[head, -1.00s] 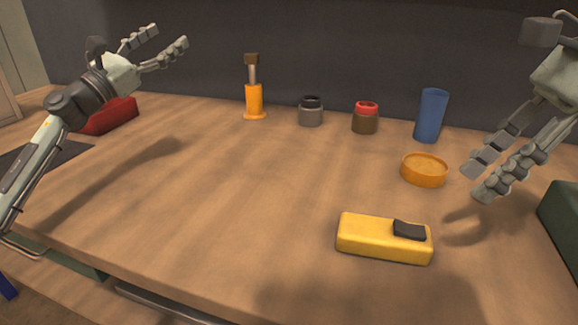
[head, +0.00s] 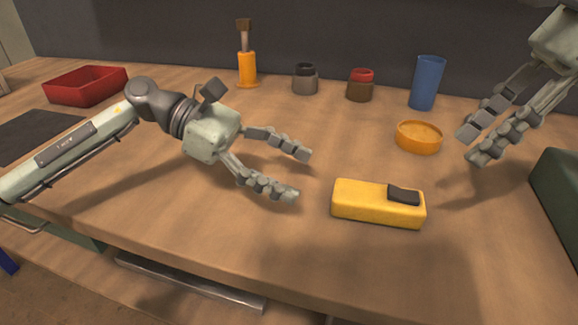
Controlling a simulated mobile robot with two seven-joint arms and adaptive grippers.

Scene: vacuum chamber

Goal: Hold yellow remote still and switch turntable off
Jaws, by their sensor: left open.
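The yellow remote (head: 365,203) lies flat on the table, with a black rocker switch (head: 403,195) on the right part of its top. My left gripper (head: 304,175) is open and empty, just left of the remote and apart from it, its fingers pointing right toward it. My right gripper (head: 469,146) is above the table, right of and behind the remote, fingers pointing down and left. Its fingers look apart with nothing between them. An orange round dish (head: 419,138) stands behind the remote; I cannot tell whether it is the turntable.
At the back stand an orange tool (head: 247,70), a grey jar (head: 305,79), a red-lidded jar (head: 360,86) and a blue cup (head: 427,82). A red tray (head: 87,86) is at the back left, a dark green box (head: 560,195) at the right edge. The front middle is clear.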

